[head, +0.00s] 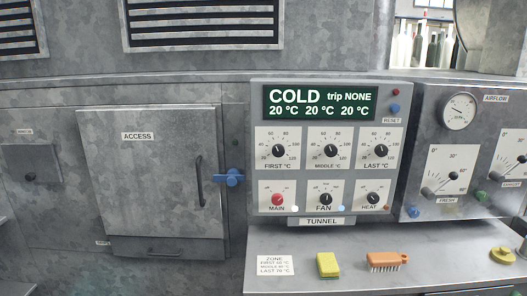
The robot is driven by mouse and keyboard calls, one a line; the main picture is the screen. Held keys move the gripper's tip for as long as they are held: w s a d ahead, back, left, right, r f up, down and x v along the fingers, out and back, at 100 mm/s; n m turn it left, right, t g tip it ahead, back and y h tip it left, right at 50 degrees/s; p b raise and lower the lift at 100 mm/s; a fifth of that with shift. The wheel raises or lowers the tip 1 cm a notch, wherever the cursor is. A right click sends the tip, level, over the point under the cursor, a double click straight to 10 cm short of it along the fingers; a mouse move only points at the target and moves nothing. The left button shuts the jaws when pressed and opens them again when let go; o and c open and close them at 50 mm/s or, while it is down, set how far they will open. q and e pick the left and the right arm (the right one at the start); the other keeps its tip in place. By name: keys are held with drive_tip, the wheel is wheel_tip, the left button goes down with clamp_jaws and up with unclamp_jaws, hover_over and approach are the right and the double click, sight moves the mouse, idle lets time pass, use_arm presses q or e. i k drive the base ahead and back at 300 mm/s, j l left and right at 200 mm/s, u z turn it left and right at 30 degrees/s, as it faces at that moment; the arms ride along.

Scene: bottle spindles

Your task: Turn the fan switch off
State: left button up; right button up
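The fan switch (325,198) is a dark rotary knob on a white plate marked FAN, in the lower row of the tunnel control panel (400,152). Its pointer looks roughly upright, but its exact setting is too small to read. It sits between the red main switch (277,199) and the dark heat switch (373,198). A small pale lamp (341,210) is at the plate's lower right. The green display (320,103) reads COLD, trip NONE and 20 °C three times. Neither of my grippers is in view.
Three temperature dials (330,151) sit above the switches. A blue door handle (231,177) sticks out left of the panel. The shelf below holds a yellow sponge (327,265), an orange brush (388,260) and a zone card (275,265). An airflow panel (470,150) stands right.

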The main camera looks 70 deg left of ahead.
sight(325, 199)
drive_tip(key=u, duration=1.9)
drive_tip(key=k+j, duration=0.05)
drive_tip(key=j, duration=0.05)
